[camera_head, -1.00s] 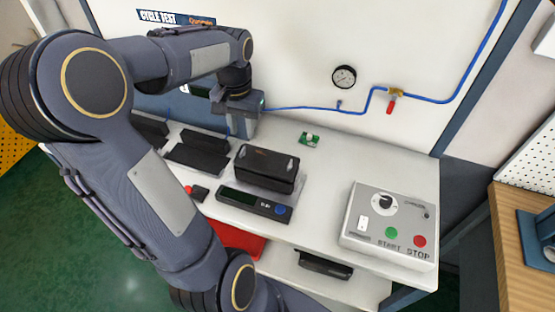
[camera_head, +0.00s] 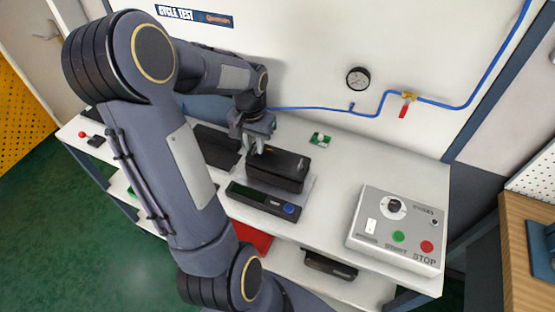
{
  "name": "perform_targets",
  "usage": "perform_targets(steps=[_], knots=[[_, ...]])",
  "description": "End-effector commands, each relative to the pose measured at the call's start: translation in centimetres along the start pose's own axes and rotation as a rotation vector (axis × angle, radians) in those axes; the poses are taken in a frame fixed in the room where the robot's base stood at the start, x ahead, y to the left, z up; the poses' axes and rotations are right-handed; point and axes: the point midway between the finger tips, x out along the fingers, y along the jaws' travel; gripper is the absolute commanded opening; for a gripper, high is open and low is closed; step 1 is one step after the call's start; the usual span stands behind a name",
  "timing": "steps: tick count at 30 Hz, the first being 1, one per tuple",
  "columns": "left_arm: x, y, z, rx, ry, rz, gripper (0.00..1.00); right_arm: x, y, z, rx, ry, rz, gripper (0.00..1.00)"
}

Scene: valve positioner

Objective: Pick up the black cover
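A black box-shaped cover (camera_head: 285,168) sits on a flat plate of a weighing device near the middle of the bench. My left gripper (camera_head: 256,149) reaches down at the back left end of the cover. Its fingers point downward and overlap the cover's top edge in this view. I cannot tell whether they touch it or how far apart they are. My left arm crosses the left part of the view and hides part of the bench. My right gripper is out of view.
The scale's display bar (camera_head: 262,202) is in front of the cover. A grey control box (camera_head: 397,228) with green and red buttons stands to the right. A dark tray (camera_head: 216,147) is to the left. The bench between cover and control box is clear.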

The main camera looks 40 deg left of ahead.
Motion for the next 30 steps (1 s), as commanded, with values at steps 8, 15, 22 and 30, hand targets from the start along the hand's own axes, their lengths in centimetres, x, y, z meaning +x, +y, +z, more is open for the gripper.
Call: perform_targets(steps=[8, 15, 22, 30], knots=[[-0.1, 0.0, 0.0, 0.000, 0.001, 0.000, 0.00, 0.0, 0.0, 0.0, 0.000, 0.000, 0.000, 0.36], [-0.1, 0.0, 0.0, 0.000, 0.002, 0.000, 0.00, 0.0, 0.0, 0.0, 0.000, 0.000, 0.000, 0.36], [-0.9, 0.0, -0.1, 0.000, 0.004, 0.000, 0.00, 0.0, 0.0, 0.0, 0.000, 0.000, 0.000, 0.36], [-4.8, 0.6, 1.2, 0.002, 0.008, 0.000, 0.00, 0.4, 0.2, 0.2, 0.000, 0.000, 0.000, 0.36]])
